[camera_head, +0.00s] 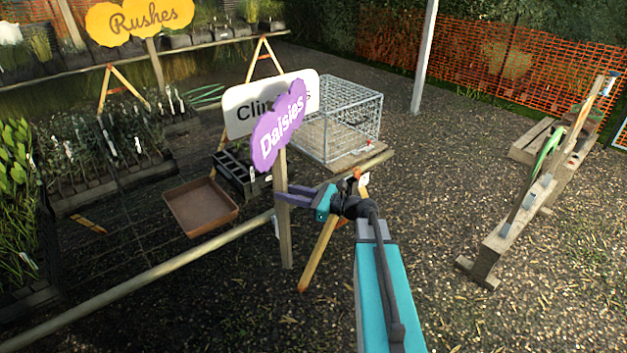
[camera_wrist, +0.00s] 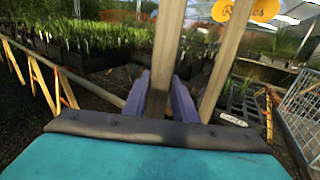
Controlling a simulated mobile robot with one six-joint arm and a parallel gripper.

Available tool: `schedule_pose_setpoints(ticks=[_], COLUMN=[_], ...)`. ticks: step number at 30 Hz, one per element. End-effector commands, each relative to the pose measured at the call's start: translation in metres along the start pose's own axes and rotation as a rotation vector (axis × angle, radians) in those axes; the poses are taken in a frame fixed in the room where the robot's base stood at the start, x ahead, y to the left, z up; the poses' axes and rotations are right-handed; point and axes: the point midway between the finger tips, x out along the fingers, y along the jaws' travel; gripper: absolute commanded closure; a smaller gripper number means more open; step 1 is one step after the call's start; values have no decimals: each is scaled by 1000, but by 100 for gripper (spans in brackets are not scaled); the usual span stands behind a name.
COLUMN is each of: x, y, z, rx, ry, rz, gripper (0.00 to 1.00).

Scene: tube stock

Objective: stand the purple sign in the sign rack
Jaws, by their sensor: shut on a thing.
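The purple sign (camera_head: 265,148), lettered "Daisies", is a cloud-shaped board on a wooden stake. My gripper (camera_head: 287,194) is shut on that stake below the board and holds the sign nearly upright. In the wrist view the stake (camera_wrist: 168,45) stands between the two purple fingers (camera_wrist: 160,98); the board is out of that view. Whether the stake's foot touches the ground is hard to tell. A low wooden rack (camera_head: 497,244), apparently the sign rack, stands at the right, well away from my gripper, with a few upright pieces along it.
A white sign (camera_head: 238,108), partly hidden by the purple one, stands just behind it. A wire cage (camera_head: 350,120), a brown tray (camera_head: 200,207) and a long wooden rail (camera_head: 150,265) are close by. Gravel lies open between my arm and the rack.

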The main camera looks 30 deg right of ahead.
Motion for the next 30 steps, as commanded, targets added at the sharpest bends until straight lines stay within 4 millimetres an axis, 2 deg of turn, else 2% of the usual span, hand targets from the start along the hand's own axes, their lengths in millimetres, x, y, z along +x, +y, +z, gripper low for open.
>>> schedule_pose_setpoints(ticks=[1,6,9,12,18,30], x=[8,28,33,35,35,36], y=[21,77,102,118,130,130], z=[-5,-14,-17,-18,-17,-17], rx=[1,-1,0,0,0,-1], ry=[-3,-4,-4,-4,-4,-4], rz=[25,102,135,157,175,176], gripper=[100,100,100,100,100,100])
